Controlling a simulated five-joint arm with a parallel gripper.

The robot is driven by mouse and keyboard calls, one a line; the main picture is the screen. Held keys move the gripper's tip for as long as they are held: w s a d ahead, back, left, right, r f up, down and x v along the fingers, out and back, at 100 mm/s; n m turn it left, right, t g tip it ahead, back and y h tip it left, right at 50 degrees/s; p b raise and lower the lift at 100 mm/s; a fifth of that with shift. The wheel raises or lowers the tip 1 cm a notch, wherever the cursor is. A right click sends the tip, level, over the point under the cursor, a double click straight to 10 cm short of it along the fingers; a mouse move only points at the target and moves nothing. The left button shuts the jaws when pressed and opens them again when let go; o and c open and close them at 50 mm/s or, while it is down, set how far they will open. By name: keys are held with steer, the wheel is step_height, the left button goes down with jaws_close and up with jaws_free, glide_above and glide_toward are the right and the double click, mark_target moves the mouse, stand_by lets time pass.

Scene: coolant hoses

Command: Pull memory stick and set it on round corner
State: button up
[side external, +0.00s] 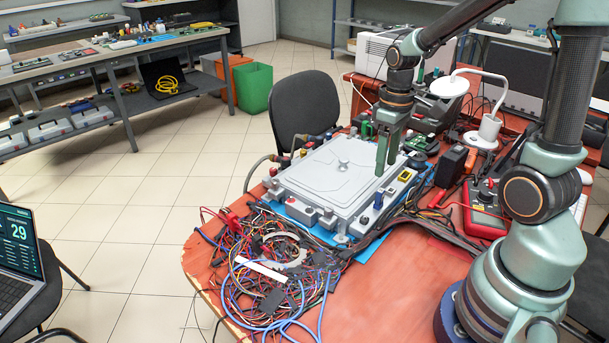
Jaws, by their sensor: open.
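My gripper (386,168) is open and points down over the right part of a grey flat unit (330,172), with nothing visible between its green fingers. I cannot tell from this view whether the fingertips touch the unit. No memory stick can be made out for certain. A small blue upright piece (378,200) stands at the unit's right front edge, below the fingers, and a yellow connector (405,176) sits just right of them. The red-brown table (395,290) has a rounded corner at its left, partly beside the wires.
A tangle of coloured wires (270,275) covers the table's left front. Hoses and black cables run around the unit. A red multimeter (484,208), a black adapter (450,166) and a white lamp (490,128) stand to the right. The table's front middle is bare.

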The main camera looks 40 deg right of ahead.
mark_target(381, 190)
steer(key=shift+f, duration=4.5)
jaws_close()
steer(key=shift+r, duration=0.1)
steer(key=shift+r, duration=2.9)
steer(key=shift+r, duration=0.1)
